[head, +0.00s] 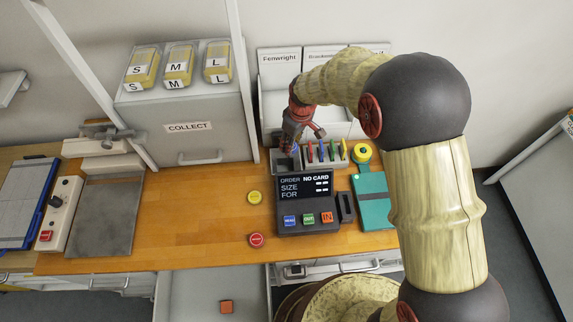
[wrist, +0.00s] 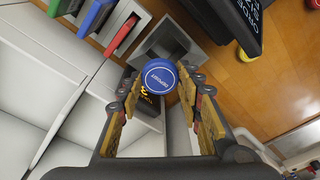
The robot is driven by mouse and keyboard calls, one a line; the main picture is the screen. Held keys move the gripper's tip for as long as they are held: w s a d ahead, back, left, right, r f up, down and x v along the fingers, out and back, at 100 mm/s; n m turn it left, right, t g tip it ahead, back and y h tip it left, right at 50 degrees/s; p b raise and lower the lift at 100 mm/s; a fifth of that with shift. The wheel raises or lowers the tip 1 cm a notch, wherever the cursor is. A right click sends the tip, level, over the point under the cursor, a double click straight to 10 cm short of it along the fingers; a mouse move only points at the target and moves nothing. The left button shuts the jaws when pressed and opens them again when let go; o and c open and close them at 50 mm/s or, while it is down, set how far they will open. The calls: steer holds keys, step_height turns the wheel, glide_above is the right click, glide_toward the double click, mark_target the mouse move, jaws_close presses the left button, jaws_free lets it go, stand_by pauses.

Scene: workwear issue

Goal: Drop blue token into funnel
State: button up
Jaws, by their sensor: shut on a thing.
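The blue token (wrist: 158,76), a round disc with white lettering, is between my gripper's fingertips in the wrist view. My gripper (wrist: 155,88) is shut on it. The grey square funnel (wrist: 182,40) lies just beyond the token in that view, its dark opening partly covered by it. In the head view my gripper (head: 291,142) points down above the funnel (head: 284,160), behind the order terminal. The token cannot be made out in the head view.
Coloured cards stand in a rack (head: 325,156) right of the funnel. The order terminal (head: 308,204) reads "NO CARD". A yellow token (head: 255,197) and a red token (head: 256,240) lie on the wooden counter. The COLLECT cabinet (head: 188,127) stands to the left.

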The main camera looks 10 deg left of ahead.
step_height(320, 180, down, 2)
steer(key=shift+b, duration=0.35)
steer(key=o, duration=1.1)
steer(key=shift+r, duration=0.1)
steer(key=r, duration=0.4)
steer(key=d+r, duration=0.1)
steer(key=r, duration=0.2)
steer(key=s+r, duration=0.1)
steer(key=r, duration=0.3)
steer(key=shift+d+r, duration=0.25)
steer(key=shift+r, duration=0.1)
